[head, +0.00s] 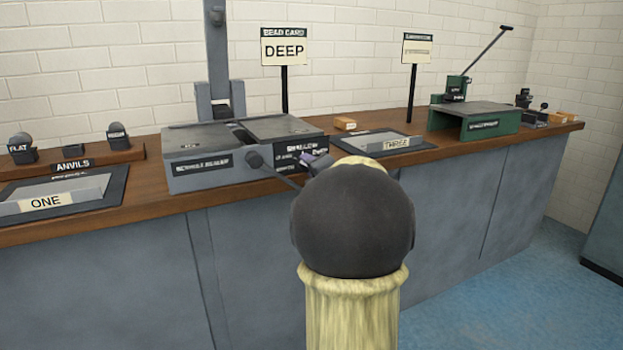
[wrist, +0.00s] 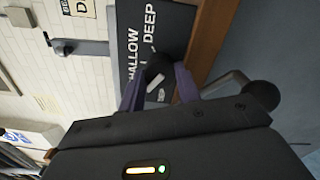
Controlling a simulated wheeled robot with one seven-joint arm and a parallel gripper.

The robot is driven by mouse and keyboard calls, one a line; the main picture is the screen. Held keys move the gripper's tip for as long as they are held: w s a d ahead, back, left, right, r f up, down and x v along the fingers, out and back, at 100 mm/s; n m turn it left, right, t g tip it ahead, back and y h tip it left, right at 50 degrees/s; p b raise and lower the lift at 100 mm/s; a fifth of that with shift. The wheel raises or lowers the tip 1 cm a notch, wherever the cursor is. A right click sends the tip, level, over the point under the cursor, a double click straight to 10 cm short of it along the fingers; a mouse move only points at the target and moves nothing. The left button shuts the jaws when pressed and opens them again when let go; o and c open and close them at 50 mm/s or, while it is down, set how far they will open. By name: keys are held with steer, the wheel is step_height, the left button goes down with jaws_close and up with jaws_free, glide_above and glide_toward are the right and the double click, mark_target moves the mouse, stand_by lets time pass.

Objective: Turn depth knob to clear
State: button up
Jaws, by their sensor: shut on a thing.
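The bead machine (head: 215,178) is a grey box on the bench, with a dark panel (wrist: 165,22) on its front. In the wrist view the panel reads SHALLOW and DEEP, with a short white mark between the words. The depth knob (wrist: 158,68) is small, dark and round. My gripper (wrist: 158,88) has its purple fingers shut on the knob, one on each side. In the head view my gripper (head: 315,160) is at the panel's right part, largely hidden by my arm. The card (head: 284,50) on a post behind the machine reads DEEP. I see no "clear" label.
A lever with a black ball (head: 254,160) sticks out in front of the machine, close to my gripper; a black ball (wrist: 260,95) is also near my fingers in the wrist view. Trays marked ONE (head: 45,203) and THREE (head: 396,143) flank the machine. A green press (head: 475,118) stands farther right.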

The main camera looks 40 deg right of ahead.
steer(key=shift+f+n, duration=0.1)
steer(key=shift+n, duration=0.2)
steer(key=o, duration=1)
steer(key=shift+s, duration=0.1)
steer(key=p+v, duration=0.3)
steer(key=v, duration=1.4)
steer(key=shift+s+d, duration=0.1)
steer(key=shift+p, duration=0.3)
